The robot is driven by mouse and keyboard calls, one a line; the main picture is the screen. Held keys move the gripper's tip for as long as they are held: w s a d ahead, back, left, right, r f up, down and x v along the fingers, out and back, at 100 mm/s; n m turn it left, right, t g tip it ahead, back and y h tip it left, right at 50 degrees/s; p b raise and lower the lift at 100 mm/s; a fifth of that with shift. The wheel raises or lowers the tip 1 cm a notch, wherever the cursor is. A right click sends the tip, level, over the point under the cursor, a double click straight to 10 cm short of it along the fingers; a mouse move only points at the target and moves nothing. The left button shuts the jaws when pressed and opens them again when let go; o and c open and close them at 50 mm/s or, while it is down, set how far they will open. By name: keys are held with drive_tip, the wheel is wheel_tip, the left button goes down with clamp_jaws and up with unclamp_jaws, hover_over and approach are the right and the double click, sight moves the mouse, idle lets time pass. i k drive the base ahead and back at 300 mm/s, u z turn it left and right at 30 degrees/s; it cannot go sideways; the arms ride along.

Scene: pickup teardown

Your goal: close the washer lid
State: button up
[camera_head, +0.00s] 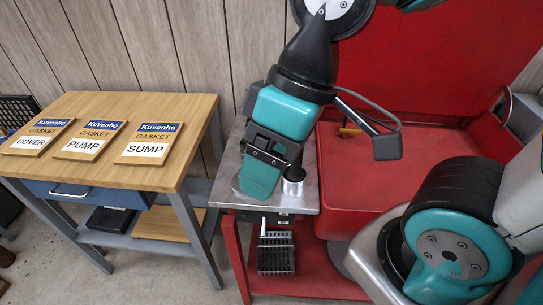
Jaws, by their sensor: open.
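The washer is a red cabinet with a basin (345,192) right of the middle. Its red lid (440,75) stands raised behind the basin, leaving the washer open. The lid's top and right edges are partly hidden or out of view. My gripper (262,172), at the end of my teal and black arm, hangs left of the basin, over the metal side shelf. It is apart from the lid. It is open and I see nothing held in it. Its fingertips are not clearly visible.
A small silver cylinder (293,186) stands on the metal shelf (306,202). A dark grey block with a cable (387,147) shows over the basin. A black basket (276,252) sits below. A wooden bench (205,112) with several gasket signs stands left. Floor shows between bench and washer.

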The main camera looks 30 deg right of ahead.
sight(453, 57)
drive_tip(key=z, duration=1.3)
drive_tip(key=k, duration=0.45)
drive_tip(key=z, duration=0.55)
drive_tip(key=i, duration=0.6)
drive_tip(key=u, duration=0.3)
